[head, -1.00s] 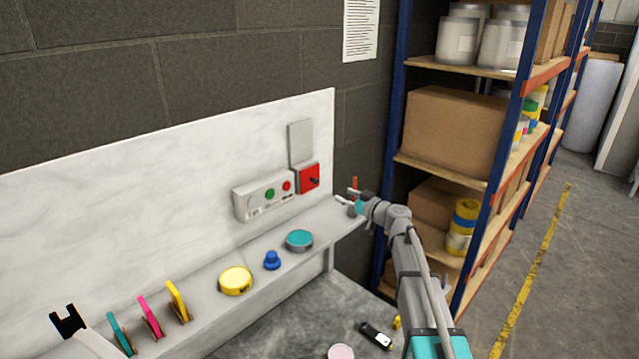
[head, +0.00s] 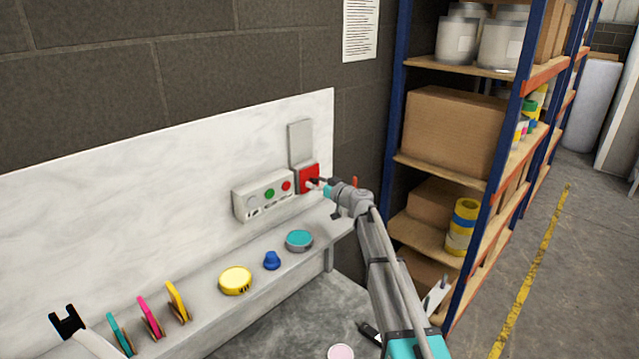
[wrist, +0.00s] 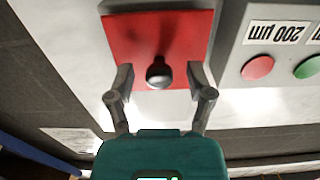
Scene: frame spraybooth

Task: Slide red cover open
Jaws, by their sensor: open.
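The red cover (head: 304,181) is a square plate at the lower end of a grey upright panel (head: 300,143) on the white back wall. In the wrist view the red cover (wrist: 152,32) fills the upper middle, with a dark round knob (wrist: 159,74) standing out from it. My gripper (head: 318,185) is at the cover in the head view. In the wrist view my gripper (wrist: 160,80) is open, one finger on each side of the knob. I cannot tell whether either finger touches it.
A control box (head: 263,195) with white, green and red buttons sits just left of the cover. A shelving rack (head: 495,150) stands at right.

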